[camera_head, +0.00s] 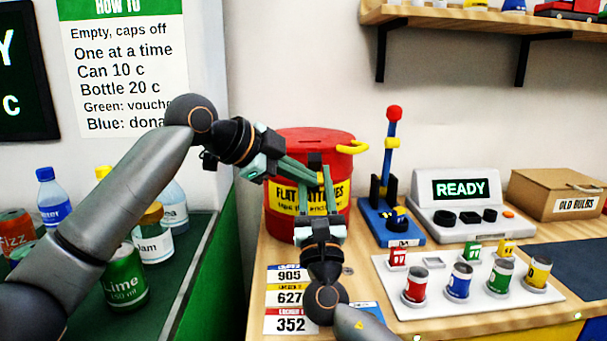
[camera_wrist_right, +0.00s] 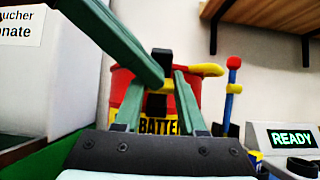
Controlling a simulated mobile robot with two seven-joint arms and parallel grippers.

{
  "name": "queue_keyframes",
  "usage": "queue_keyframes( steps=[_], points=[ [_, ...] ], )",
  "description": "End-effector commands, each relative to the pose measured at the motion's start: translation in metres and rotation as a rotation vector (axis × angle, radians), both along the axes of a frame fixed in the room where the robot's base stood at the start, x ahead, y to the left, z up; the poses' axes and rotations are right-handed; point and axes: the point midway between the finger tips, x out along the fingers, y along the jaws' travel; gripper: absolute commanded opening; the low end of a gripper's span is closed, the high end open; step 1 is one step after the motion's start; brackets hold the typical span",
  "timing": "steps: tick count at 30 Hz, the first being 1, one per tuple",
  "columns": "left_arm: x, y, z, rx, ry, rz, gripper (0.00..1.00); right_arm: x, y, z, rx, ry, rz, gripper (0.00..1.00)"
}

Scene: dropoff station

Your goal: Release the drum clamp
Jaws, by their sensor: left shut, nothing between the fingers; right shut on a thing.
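The red drum (camera_head: 286,142) with a yellow flat-batteries label stands upright at the back left of the bench. A black upright clamp piece (camera_head: 315,160) is at its front; it also shows in the right wrist view (camera_wrist_right: 161,62). My right gripper (camera_head: 316,177) reaches up from below and is shut on this black piece. My left gripper (camera_head: 312,177) comes in from the left, shut and empty, its fingertips close against the same piece. I cannot tell whether they touch it. A yellow handle (camera_head: 353,147) sticks out at the drum's right rim. The fingers hide part of the clamp.
A blue stand (camera_head: 392,228) with a red-knobbed lever is right of the drum. Beyond are a grey READY console (camera_head: 470,210), a white tray (camera_head: 465,304) of small cans and a cardboard box (camera_head: 545,190). Number cards (camera_head: 285,298) lie in front. Bottles and cans stand left.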

Motion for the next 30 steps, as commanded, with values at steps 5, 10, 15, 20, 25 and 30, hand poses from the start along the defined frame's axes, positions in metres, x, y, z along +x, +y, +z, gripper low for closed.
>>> queue_keyframes(
  steps=[5, 10, 15, 20, 25, 30],
  points=[
    [0.003, 0.002, -0.011, 0.012, 0.014, 0.010, 0.00, -0.002, 0.001, 0.002, -0.001, -0.007, 0.002, 0.56],
    [0.004, 0.003, -0.011, 0.012, 0.013, 0.011, 0.00, -0.002, 0.001, 0.001, -0.001, -0.005, 0.001, 0.70],
    [0.004, 0.003, -0.010, 0.012, 0.012, 0.012, 0.00, -0.001, 0.001, 0.001, -0.001, -0.004, 0.001, 0.70],
    [0.005, 0.003, -0.010, 0.011, 0.012, 0.013, 0.00, -0.007, 0.001, -0.005, 0.000, -0.003, 0.002, 0.70],
    [0.005, 0.004, -0.010, 0.010, 0.011, 0.014, 0.00, -0.027, 0.001, -0.017, 0.000, -0.003, 0.002, 0.70],
    [0.005, 0.004, -0.010, 0.010, 0.012, 0.015, 0.00, -0.050, 0.001, -0.031, 0.001, -0.006, 0.002, 0.70]
  ],
)
